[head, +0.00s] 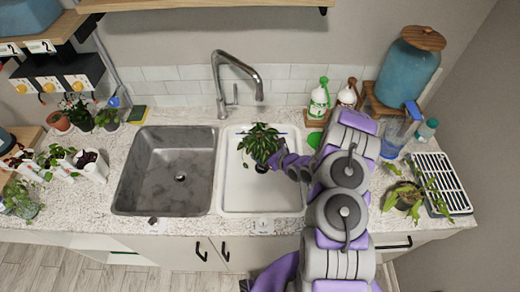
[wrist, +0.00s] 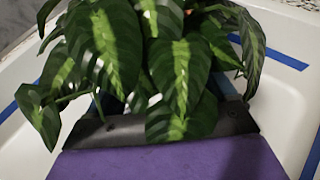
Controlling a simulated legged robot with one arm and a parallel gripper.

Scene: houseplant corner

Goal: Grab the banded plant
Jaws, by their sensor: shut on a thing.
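A leafy green plant (head: 260,143) with pale-striped leaves is at the white right-hand sink basin (head: 232,195). My gripper (head: 276,162) reaches it from the right and is shut on it low down, below the leaves. In the wrist view, the striped leaves (wrist: 180,70) hang over the dark and purple gripper (wrist: 160,128) and hide the fingertips. The pot and any band on it are hidden by leaves and gripper. I cannot tell whether the plant rests on the basin floor.
A grey sink basin (head: 170,180) is to the left, with a tall faucet (head: 225,75) behind. Several potted plants stand at the far left. Spray bottles (head: 319,99), a blue jar (head: 408,70), a drooping plant (head: 405,198) and a drying rack (head: 444,182) are on the right.

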